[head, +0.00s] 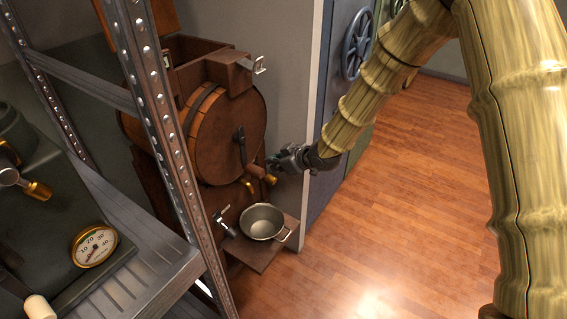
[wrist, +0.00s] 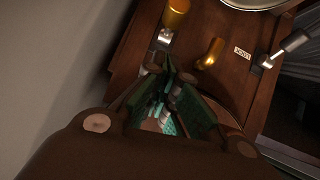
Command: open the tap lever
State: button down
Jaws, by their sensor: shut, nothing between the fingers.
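A round wooden barrel (head: 227,135) stands left of centre in the head view. The wrist view shows brass parts at the top (wrist: 175,14) and nearer the middle (wrist: 211,54). My gripper (head: 274,160) is beside the barrel's lower right front, close to the spout. Its fingers (wrist: 170,72) are shut and empty; contact with the tap cannot be told.
A metal bowl (head: 262,222) sits on a small wooden shelf (head: 267,259) below the spout. A metal lever (head: 222,222) is left of it; the wrist view shows a LOCK label (wrist: 242,53). A metal rack (head: 160,120) stands at left. The wooden floor (head: 400,210) is clear at right.

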aim_at(272, 179)
jog(key=f, duration=0.2)
jog(key=w+a+f, duration=0.1)
jog(key=shift+w+f, duration=0.1)
jog(key=shift+f, duration=0.1)
jog(key=shift+w+f+b, duration=0.15)
jog(key=shift+f+b, duration=0.15)
jog(key=shift+f, duration=0.4)
jog(key=shift+f, duration=0.1)
